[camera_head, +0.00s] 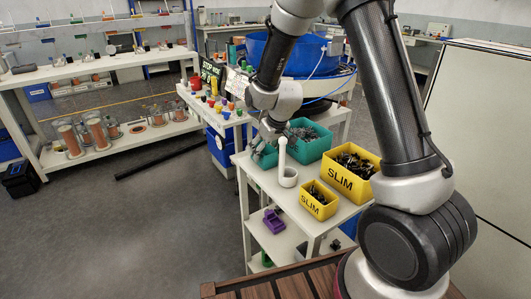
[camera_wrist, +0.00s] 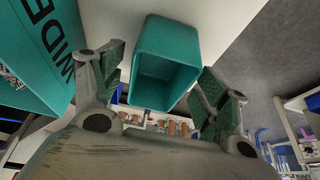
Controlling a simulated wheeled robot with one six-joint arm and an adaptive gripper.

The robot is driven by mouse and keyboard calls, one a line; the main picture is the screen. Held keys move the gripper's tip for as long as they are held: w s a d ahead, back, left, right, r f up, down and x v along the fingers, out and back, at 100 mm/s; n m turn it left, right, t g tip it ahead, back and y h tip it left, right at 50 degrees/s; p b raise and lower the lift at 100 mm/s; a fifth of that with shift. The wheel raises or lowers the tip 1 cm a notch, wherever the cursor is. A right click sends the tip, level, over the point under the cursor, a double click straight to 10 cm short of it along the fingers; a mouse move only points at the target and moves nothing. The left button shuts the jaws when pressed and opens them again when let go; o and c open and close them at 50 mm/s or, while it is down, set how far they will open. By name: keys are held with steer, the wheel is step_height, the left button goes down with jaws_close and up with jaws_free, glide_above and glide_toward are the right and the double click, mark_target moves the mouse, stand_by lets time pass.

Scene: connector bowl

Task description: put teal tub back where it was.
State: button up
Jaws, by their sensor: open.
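A small teal tub (camera_wrist: 165,62) stands on the white table top in the wrist view, and its inside looks empty. My gripper (camera_wrist: 163,88) has its two fingers spread, one on each side of the tub, with no clear grip on it. In the head view the small teal tub (camera_head: 265,161) is at the table's left edge, partly hidden by my gripper (camera_head: 268,140) above it.
Two yellow SLIM tubs, a larger (camera_head: 345,184) and a smaller (camera_head: 317,209), hold dark parts on the same white table (camera_head: 292,208). A side table with colourful pieces (camera_head: 220,103) is behind, left.

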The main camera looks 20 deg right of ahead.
steer(key=s+d+r+m, duration=0.1)
steer(key=s+d+r, duration=0.3)
steer(key=s+r, duration=0.45)
steer(key=s+d+r, duration=0.4)
steer(key=s+r, duration=0.2)
steer(key=r, duration=0.5)
steer(key=s+d+r+m, duration=0.1)
steer(key=s+d+r, duration=0.1)
steer(key=s, duration=0.7)
steer(key=s+d+r+m+h, duration=0.1)
steer(key=s+d, duration=0.3)
steer(key=s, duration=0.5)
steer(key=shift+s+d+r+m, duration=0.25)
steer(key=shift+d+r+m, duration=0.05)
steer(key=shift+r, duration=0.3)
